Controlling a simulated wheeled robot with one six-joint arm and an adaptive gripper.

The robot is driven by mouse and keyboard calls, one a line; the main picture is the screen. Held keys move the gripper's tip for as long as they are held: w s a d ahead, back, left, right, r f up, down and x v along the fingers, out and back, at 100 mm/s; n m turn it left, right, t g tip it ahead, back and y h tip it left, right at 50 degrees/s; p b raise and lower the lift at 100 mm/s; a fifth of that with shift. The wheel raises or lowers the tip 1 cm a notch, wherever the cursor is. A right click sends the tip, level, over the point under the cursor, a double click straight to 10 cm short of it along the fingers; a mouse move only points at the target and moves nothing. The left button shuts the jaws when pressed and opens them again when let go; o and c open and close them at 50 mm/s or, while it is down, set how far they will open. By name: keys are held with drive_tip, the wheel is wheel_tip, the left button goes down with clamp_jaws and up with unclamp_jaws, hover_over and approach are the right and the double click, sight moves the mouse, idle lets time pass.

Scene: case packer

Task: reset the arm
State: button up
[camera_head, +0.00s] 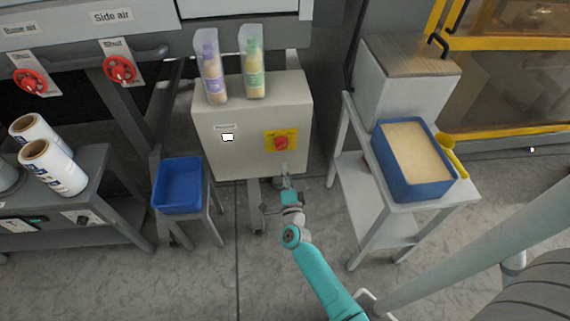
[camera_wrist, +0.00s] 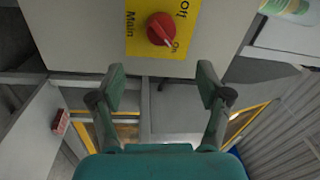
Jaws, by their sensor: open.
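My teal arm reaches forward from the lower right in the head view. My gripper (camera_wrist: 160,90) is open and empty in the wrist view, its two fingers apart. Just beyond the fingers is the red rotary knob (camera_wrist: 160,29) on a yellow plate marked Main, Off and On. The knob's pointer is toward the On side. In the head view the knob (camera_head: 281,143) is on the front of the grey control box (camera_head: 226,158), and my gripper is just below it. The fingers do not appear to touch the knob.
Two pouches, one purple (camera_head: 212,70) and one green (camera_head: 252,68), stand on the box. A blue bin (camera_head: 179,205) stands left. A blue tub (camera_head: 432,189) of pale contents and a yellow scoop (camera_head: 452,157) sit on the right-hand stand. Floor (camera_head: 270,270) is clear in front.

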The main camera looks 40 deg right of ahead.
drive_tip(key=shift+s+a, duration=0.25)
drive_tip(key=shift+s, duration=0.1)
drive_tip(key=shift+s, duration=0.1)
idle(0.3)
drive_tip(key=s+a+r+n+y, duration=0.1)
drive_tip(key=s+a+n+y, duration=0.1)
drive_tip(key=s+a+n, duration=0.35)
drive_tip(key=s+a+r+n+t+y, duration=0.1)
drive_tip(key=s+a+n+y, duration=0.15)
drive_tip(key=s, duration=0.65)
drive_tip(key=s+a+r+n+y, duration=0.1)
drive_tip(key=s+a+n+y, duration=0.1)
drive_tip(key=s+a+n, duration=0.4)
drive_tip(key=s+a+r+n+g+y, duration=0.1)
drive_tip(key=s+a+r+n+y, duration=0.1)
drive_tip(key=s+r, duration=0.5)
drive_tip(key=s+a+r+n+g+y, duration=0.1)
drive_tip(key=s+a+r+n, duration=0.3)
drive_tip(key=s, duration=0.8)
wheel_tip(320, 180, up, 3)
drive_tip(key=n+y, duration=0.1)
drive_tip(key=n, duration=0.1)
drive_tip(key=shift+f+n, duration=0.15)
drive_tip(key=shift+n, duration=0.25)
